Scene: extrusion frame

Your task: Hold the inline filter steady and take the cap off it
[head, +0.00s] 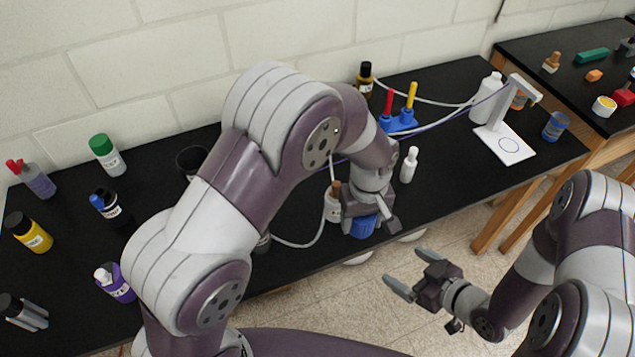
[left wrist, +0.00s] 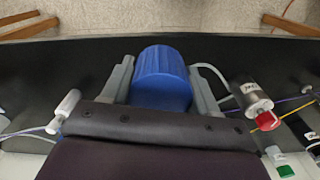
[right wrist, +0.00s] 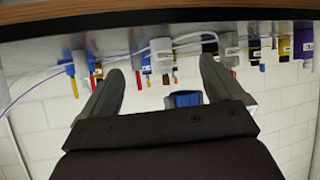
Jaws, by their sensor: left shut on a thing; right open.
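A blue ribbed cylinder (left wrist: 162,80), seemingly part of the inline filter, sits between the fingers of my left gripper (left wrist: 160,90). The gripper is shut on it, with a finger along each side. In the head view the blue cylinder (head: 362,226) shows just below my left gripper (head: 370,212), near the table's front edge. I cannot tell whether this blue part is the filter's body or its cap; its far end is hidden. My right gripper (head: 412,275) is open and empty in front of the table, to the right of the blue cylinder and apart from it.
A labelled pale cylinder with a red cap (left wrist: 250,98) stands close beside my left gripper. A small white bottle (head: 408,165) is on its other side. Thin tubes run across the black table (head: 290,275). A blue rack (head: 398,123) stands behind. The floor in front is clear.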

